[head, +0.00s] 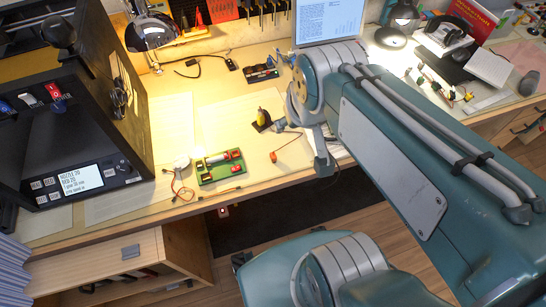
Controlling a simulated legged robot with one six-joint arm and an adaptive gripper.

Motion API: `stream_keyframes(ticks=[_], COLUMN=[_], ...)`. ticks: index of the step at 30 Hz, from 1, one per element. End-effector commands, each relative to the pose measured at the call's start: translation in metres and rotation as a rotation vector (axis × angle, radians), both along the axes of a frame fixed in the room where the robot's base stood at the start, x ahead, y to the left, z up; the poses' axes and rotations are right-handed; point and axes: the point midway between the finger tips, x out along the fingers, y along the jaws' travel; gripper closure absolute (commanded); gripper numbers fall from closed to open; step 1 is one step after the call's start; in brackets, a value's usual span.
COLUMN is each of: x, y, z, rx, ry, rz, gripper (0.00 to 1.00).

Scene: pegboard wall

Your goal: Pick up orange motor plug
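A small orange plug (273,157) lies on the light desk at the desk's middle front, with a thin orange lead running from it up to the right. A round white motor (181,162) with orange and red wires lies farther left; its wire ends are too small to make out. My arm reaches in from the right. My gripper (281,124) is small and partly hidden by my wrist, above the desk just behind and right of the orange plug. It appears apart from the plug. I cannot tell whether its fingers are open or shut.
A green board (220,166) with red and metal parts lies left of the plug. A black machine (75,120) fills the left. A laptop (328,22) and lamp (150,30) stand behind.

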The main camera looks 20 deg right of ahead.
Motion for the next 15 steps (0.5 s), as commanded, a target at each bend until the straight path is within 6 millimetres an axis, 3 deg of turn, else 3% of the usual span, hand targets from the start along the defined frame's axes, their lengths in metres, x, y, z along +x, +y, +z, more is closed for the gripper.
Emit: stream_keyframes(ticks=[8, 15], x=[0.055, 0.092], y=[-0.002, -0.003], z=[-0.051, -0.110], rx=[-0.006, -0.010], ry=[0.156, 0.279], rz=[0.016, 0.030], gripper=[0.37, 0.37])
